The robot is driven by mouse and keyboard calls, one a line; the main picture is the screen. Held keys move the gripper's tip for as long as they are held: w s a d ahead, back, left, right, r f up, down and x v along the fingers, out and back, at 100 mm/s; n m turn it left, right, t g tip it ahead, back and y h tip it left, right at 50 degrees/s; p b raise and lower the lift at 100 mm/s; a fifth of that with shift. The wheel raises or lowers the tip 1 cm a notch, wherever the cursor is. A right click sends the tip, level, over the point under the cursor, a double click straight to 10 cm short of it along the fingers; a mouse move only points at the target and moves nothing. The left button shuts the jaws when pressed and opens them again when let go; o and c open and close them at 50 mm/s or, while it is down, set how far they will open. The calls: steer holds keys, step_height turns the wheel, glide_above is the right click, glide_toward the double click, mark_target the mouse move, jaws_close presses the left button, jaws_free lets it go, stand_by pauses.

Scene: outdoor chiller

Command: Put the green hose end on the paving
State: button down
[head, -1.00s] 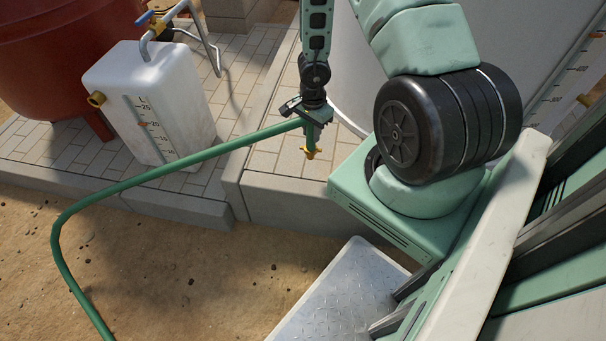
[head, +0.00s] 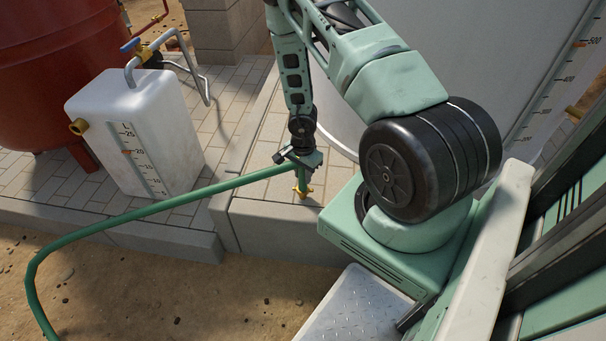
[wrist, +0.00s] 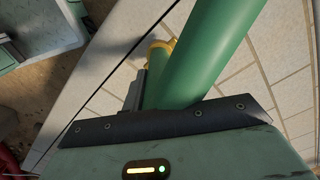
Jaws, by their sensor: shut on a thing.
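My gripper (head: 298,160) is shut on the green hose (head: 150,210) near its end. The hose end (head: 302,187) hangs down below the jaws and has a yellow brass fitting. The fitting is at or just above the paving (head: 265,215) of the raised slab; I cannot tell whether it touches. In the wrist view the green hose (wrist: 215,45) runs up from the jaws, with part of the yellow fitting (wrist: 160,45) behind it. The rest of the hose runs left from the jaws and bends down toward the sandy ground.
A white translucent tank (head: 140,130) with a blue-handled tap stands on the paving at left, beside a red vessel (head: 40,80). A large pale tank (head: 470,60) stands behind my arm. The slab's front edge (head: 280,240) drops to sand (head: 200,300).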

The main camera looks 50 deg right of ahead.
steer(key=c, duration=1.1)
jaws_free()
steer(key=shift+c, duration=0.2)
step_height(320, 180, up, 12)
steer(key=p, duration=0.6)
